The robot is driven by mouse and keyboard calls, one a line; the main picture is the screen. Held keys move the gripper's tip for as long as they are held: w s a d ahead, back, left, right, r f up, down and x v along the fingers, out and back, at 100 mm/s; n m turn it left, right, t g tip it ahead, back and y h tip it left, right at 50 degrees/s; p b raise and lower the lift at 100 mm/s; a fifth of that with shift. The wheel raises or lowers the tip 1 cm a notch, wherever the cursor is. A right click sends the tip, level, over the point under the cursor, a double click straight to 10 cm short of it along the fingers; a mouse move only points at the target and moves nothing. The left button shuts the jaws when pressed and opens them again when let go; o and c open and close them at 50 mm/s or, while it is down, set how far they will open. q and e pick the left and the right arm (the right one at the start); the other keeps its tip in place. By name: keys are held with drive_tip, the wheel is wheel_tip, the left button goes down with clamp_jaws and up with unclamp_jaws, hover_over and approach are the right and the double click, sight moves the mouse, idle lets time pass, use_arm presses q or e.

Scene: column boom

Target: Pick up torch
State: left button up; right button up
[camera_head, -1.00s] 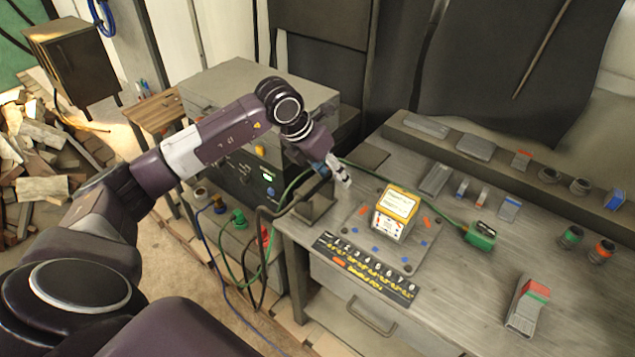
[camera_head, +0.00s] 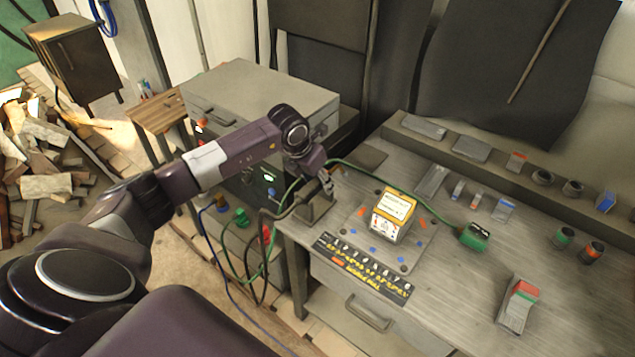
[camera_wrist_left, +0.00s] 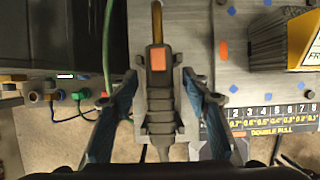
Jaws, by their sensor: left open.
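The torch (camera_wrist_left: 158,88) is dark grey with an orange button and a brass-coloured neck pointing to the top of the left wrist view. It lies in a grey bracket at the bench's left edge; in the head view my gripper and cables partly cover it. My left gripper (camera_head: 328,187) is at the torch. In the left wrist view its blue-sided fingers are spread, one on each side of the torch, with a gap on both sides. It is open and holds nothing. My right gripper is out of view.
A yellow-and-white box (camera_head: 392,214) stands on a plate on the bench, behind a numbered black strip (camera_head: 362,267). A green tool (camera_head: 474,237) lies to the right. A grey machine (camera_head: 258,95) stands at the left. Green and dark cables hang by the bench's left edge.

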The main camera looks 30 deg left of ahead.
use_arm(q)
drive_tip(key=c, duration=1.2)
drive_tip(key=shift+r, duration=0.1)
clamp_jaws()
drive_tip(key=shift+r, duration=0.1)
